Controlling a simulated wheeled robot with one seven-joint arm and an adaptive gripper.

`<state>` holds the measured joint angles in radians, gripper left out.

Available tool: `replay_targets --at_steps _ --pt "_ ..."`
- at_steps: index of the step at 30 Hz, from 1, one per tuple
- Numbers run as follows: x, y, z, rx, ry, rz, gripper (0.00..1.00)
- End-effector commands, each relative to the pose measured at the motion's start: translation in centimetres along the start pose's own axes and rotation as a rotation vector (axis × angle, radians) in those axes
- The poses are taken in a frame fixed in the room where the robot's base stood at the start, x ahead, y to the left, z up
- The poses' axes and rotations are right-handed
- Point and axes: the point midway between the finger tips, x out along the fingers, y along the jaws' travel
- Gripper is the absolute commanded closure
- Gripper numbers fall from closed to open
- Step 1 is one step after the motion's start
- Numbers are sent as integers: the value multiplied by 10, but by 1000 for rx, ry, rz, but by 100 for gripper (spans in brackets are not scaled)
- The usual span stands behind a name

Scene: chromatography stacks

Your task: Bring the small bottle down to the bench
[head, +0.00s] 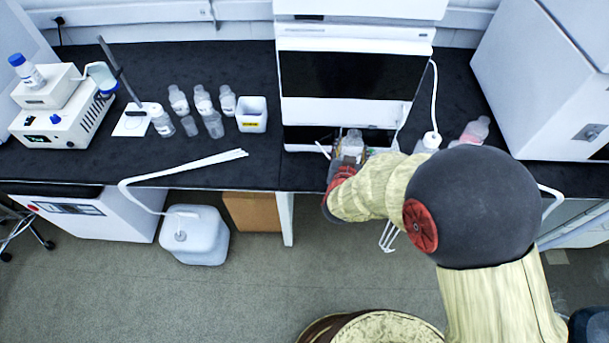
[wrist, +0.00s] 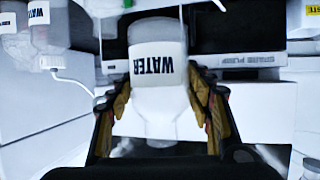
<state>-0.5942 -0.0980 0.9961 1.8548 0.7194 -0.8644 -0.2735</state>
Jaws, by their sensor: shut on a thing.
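A small clear bottle with a white WATER label (wrist: 158,68) stands between the fingers of my gripper (wrist: 165,110) in the wrist view, where its label reads upside down. The fingers press on its two sides. In the head view the bottle (head: 351,146) shows just beyond my gripper (head: 344,172), in front of the lower part of the white instrument stack (head: 350,75). My arm hides part of that area. The black bench (head: 200,155) runs along the wall. I cannot tell whether the bottle's base touches anything.
Several clear bottles (head: 203,101) and a white square container (head: 252,115) stand left of the stack. A white tube (head: 185,168) lies along the bench's front edge. A pinkish bottle (head: 475,130) stands to the right. Bare bench lies left of the stack, near the front.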

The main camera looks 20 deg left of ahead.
Motion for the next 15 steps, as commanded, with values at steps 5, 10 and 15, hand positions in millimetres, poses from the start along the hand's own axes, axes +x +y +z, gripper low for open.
replay_targets --at_steps 5,10,15 --pt "-28 -68 17 -4 1 -15 82" --pt "-62 -119 38 -7 1 -19 82" --pt "-90 -151 56 -8 2 -21 82"
